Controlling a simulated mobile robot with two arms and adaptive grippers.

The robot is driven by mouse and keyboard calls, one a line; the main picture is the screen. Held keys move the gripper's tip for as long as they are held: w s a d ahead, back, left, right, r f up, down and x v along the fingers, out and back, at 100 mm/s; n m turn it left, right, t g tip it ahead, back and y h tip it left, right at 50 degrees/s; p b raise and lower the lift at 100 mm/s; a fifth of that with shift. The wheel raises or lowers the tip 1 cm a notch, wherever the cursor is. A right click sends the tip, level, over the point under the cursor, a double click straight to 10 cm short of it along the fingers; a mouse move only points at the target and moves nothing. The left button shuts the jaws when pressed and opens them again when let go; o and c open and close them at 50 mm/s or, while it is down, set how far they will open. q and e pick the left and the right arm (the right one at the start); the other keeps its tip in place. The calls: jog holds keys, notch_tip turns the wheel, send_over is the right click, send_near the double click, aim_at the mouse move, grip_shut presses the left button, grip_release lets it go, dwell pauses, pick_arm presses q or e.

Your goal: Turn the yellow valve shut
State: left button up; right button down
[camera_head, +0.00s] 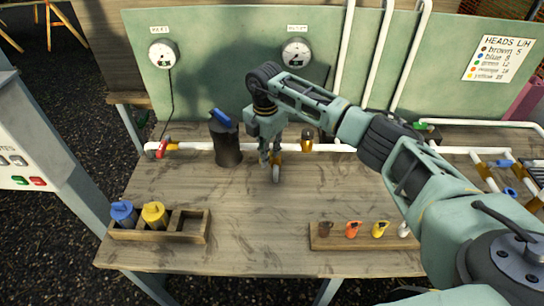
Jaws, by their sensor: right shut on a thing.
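My right gripper (271,155) reaches down over the white pipe (195,146) at the middle of the bench. It is shut on a small yellow-and-grey piece (276,173); the fingers hide part of it, and I cannot tell whether it is a valve handle or a loose part. Just right of it, a dark brown and yellow fitting (307,141) sits on the pipe. My left gripper is not in view.
A dark cylinder (227,146) with a blue top stands left of my gripper. A wooden rack (195,238) holds blue and yellow capped pieces; another rack (330,243) holds several coloured pieces. Two gauges (163,54) (295,53) hang behind. The front middle of the bench (255,225) is clear.

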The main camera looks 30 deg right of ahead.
jog(key=shift+w+r+m+b, duration=0.15)
jog(key=shift+w+m, duration=0.5)
jog(key=shift+m, duration=1)
jog(key=shift+w+f+m+b, duration=0.15)
jog(key=shift+w+m, duration=0.55)
jog(key=shift+m, duration=1)
jog(key=shift+w+r+m+b, duration=0.15)
jog(key=shift+w+m, duration=0.5)
jog(key=shift+m, duration=1)
jog(key=shift+d, duration=0.1)
jog(key=c, duration=1.7)
grip_release()
notch_tip(320, 180, up, 12)
jog(key=shift+f, duration=0.1)
